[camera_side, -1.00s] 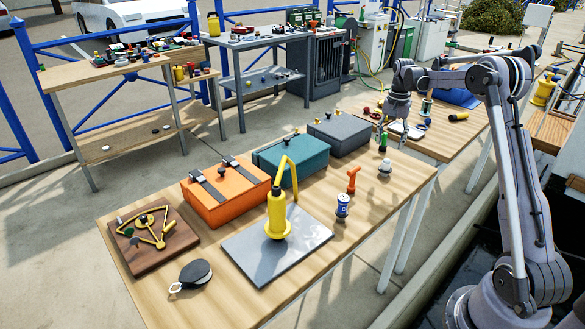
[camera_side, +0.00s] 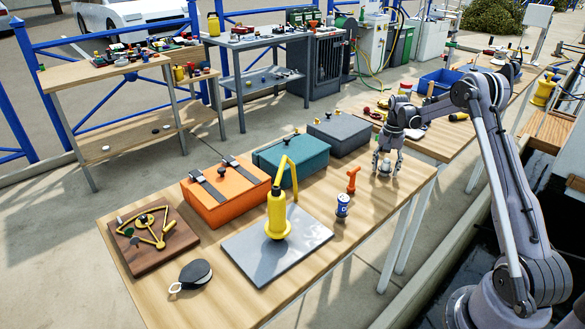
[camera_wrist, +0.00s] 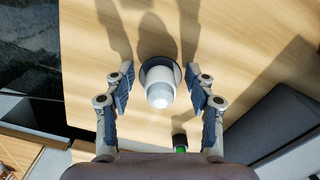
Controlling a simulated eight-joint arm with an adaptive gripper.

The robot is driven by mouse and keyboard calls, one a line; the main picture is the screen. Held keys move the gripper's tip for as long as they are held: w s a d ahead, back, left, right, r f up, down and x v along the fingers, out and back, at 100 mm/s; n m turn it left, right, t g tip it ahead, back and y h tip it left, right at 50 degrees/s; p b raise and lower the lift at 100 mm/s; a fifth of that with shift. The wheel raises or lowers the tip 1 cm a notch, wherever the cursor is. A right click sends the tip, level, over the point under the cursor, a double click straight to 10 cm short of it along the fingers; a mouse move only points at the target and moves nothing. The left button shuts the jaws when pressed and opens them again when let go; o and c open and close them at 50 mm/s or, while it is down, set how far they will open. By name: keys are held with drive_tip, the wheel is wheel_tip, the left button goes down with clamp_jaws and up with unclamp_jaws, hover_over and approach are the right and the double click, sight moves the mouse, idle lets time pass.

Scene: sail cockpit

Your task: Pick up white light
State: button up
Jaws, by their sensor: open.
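The white light (camera_wrist: 160,86) is a small white dome on a dark round base, standing on the wooden table. In the wrist view it lies between the two fingers of my gripper (camera_wrist: 161,92), with a gap on each side. My gripper is open. In the side view my gripper (camera_side: 386,168) points down over the light (camera_side: 386,166) near the right end of the table, and its fingers partly hide it.
A red-orange fitting (camera_side: 352,180) and a blue-white can (camera_side: 342,206) stand left of my gripper. A grey case (camera_side: 340,134) is behind; it also shows in the wrist view (camera_wrist: 285,125). A small green-topped item (camera_wrist: 180,147) shows near my gripper.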

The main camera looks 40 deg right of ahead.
drive_tip(key=c, duration=0.9)
drive_tip(key=shift+r, duration=0.1)
